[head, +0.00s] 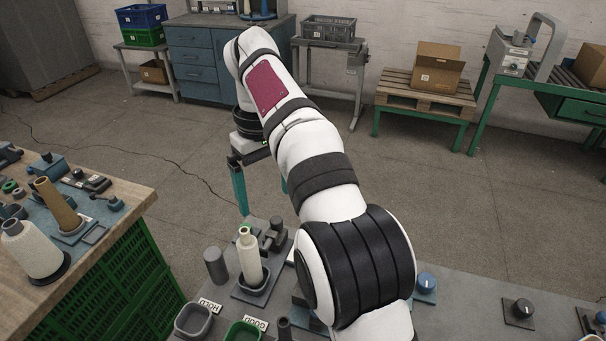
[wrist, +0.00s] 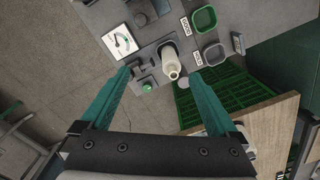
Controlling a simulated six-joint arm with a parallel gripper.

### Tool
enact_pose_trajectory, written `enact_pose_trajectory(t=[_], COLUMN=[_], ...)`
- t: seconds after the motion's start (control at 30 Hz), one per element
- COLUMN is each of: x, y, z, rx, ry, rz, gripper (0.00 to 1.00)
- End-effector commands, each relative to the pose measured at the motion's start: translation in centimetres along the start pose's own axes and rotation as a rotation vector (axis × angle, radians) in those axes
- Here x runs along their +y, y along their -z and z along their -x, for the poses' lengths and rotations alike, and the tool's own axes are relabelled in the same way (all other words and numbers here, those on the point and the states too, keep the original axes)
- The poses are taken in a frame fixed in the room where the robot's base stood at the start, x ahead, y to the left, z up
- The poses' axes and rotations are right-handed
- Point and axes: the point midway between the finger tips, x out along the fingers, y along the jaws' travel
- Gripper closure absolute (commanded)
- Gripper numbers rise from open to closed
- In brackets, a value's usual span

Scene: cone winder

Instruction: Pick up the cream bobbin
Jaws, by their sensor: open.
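My gripper (wrist: 160,74) is open and empty. In the head view my gripper (head: 263,200) hangs above and behind the bobbin, apart from it; my arm partly hides its right finger.
A grey HOLD tray (head: 178,322) and a green GOOD tray (head: 229,336) sit in front of the bobbin. A dark grey cylinder (head: 216,266) stands left of it. A larger cream cone (head: 33,252) and a tan cone (head: 60,208) stand on the wooden bench at left.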

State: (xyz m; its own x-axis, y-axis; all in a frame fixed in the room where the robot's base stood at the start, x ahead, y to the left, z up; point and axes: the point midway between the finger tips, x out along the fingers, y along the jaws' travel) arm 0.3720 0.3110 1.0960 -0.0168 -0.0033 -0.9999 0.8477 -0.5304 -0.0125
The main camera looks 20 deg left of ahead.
Motion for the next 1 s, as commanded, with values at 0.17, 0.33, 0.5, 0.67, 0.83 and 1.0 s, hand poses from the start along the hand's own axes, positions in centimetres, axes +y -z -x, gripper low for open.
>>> enact_pose_trajectory(t=[0.17,0.33,0.5,0.67,0.83,1.0], x=[-3.1,-3.1,-3.1,-3.0,-3.4,-3.3], y=[3.8,3.9,4.0,4.1,4.4,4.5], z=[-1.9,-5.4,-10.1,-12.2,-15.6,-17.4], rx=[0.006,0.002,0.006,0.008,0.008,0.011], ry=[-0.012,-0.012,-0.012,-0.013,-0.012,-0.012], rz=[0.162,0.172,0.169,0.168,0.168,0.168], gripper=[0.05,0.05,0.05,0.05,0.05,0.05])
